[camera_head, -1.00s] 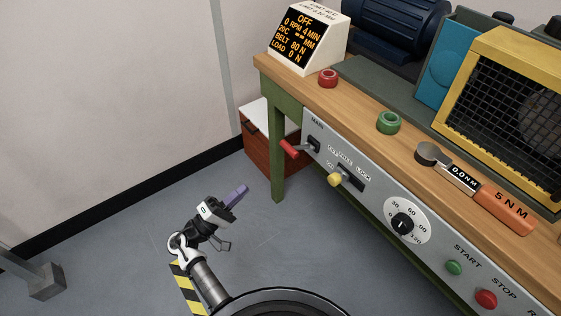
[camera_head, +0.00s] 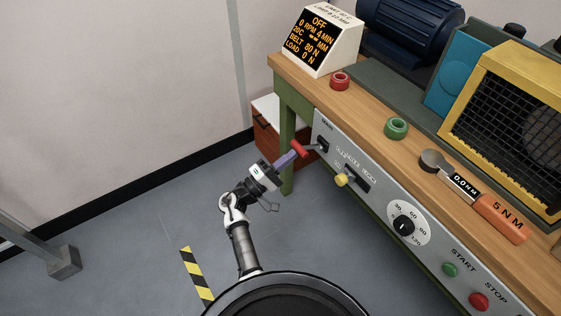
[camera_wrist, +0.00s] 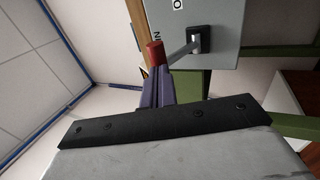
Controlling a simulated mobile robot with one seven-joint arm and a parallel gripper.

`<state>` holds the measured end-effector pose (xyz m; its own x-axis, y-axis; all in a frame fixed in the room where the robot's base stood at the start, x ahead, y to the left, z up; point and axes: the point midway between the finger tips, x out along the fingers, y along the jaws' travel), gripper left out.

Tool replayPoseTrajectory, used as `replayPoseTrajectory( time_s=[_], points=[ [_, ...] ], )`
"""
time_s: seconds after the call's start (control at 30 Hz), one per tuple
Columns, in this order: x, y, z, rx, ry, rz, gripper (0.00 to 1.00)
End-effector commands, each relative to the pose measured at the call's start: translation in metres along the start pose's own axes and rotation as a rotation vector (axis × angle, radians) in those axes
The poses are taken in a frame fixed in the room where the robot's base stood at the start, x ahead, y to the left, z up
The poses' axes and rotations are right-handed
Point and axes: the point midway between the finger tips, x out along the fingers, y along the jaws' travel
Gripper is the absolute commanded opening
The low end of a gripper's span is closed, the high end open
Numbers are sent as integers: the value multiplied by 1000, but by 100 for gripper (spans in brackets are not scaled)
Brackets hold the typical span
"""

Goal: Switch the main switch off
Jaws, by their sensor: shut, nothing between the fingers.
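The main switch is a lever with a red handle (camera_head: 299,149) on the left end of the grey control panel, under the "MAIN" label. It sticks out from its dark base (camera_head: 322,145) toward the left. In the wrist view the red tip (camera_wrist: 155,53) and metal shaft reach out from the black base (camera_wrist: 199,40). My gripper (camera_head: 291,156) is shut and empty, its purple fingers right at the red handle. In the wrist view the fingertips (camera_wrist: 154,73) lie just below the red tip; I cannot tell whether they touch.
A yellow-knobbed lever (camera_head: 341,180) sits right of the main switch on the panel (camera_head: 375,207). A green bench leg (camera_head: 288,120) and a red-brown cabinet (camera_head: 266,135) stand behind my gripper. The display (camera_head: 320,38) reads OFF. Open floor lies to the left.

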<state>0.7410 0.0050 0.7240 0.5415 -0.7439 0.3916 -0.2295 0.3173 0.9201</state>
Motion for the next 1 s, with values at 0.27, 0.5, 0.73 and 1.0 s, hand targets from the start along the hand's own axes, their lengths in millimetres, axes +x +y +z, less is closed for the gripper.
replayPoseTrajectory(
  time_s=[0.27,0.5,0.73,1.0],
  points=[
    [1,0,0,0,-1,0,0],
    [9,14,1,4,-3,-84,0],
    [16,19,0,1,-1,-105,0],
    [16,19,0,1,-1,-105,0]
  ],
)
